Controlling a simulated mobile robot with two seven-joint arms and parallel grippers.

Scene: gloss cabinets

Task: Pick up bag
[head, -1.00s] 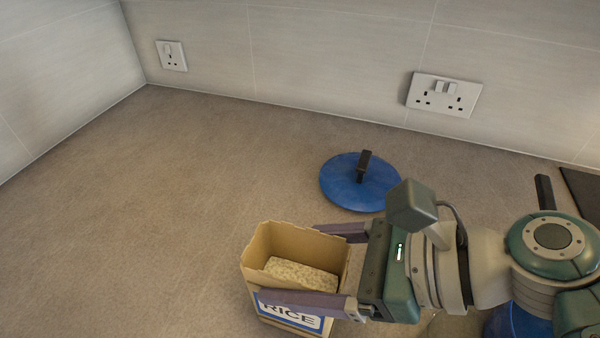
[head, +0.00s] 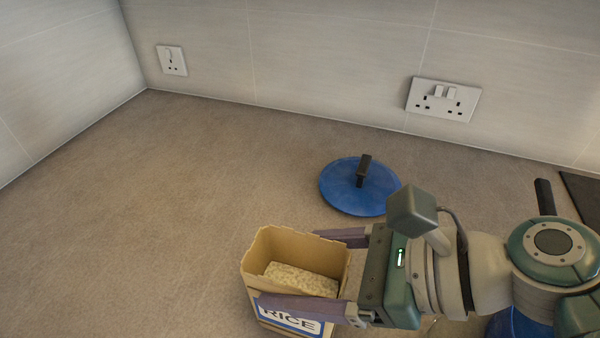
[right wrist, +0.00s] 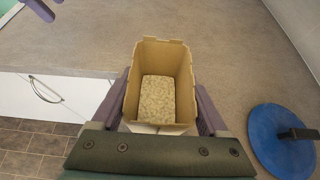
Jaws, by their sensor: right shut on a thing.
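The bag is an open-topped brown paper bag (head: 255,253) with a blue and white RICE label, at the bottom middle of the head view. Pale speckled grains show inside it. My right gripper (head: 290,268) reaches in from the right, with one finger on each side of the bag, shut on it. The right wrist view shows the bag (right wrist: 130,97) upright between the two fingers. I cannot tell whether its base touches the counter. A purple finger part of my left gripper (right wrist: 40,10) shows at the top left of the right wrist view, mostly cut off.
A blue lid with a black handle (head: 340,190) lies on the counter (head: 150,220) behind the bag. A blue pot (head: 517,328) is partly hidden under my right arm. A dark panel (head: 585,195) is at the right edge. The counter left of the bag is clear.

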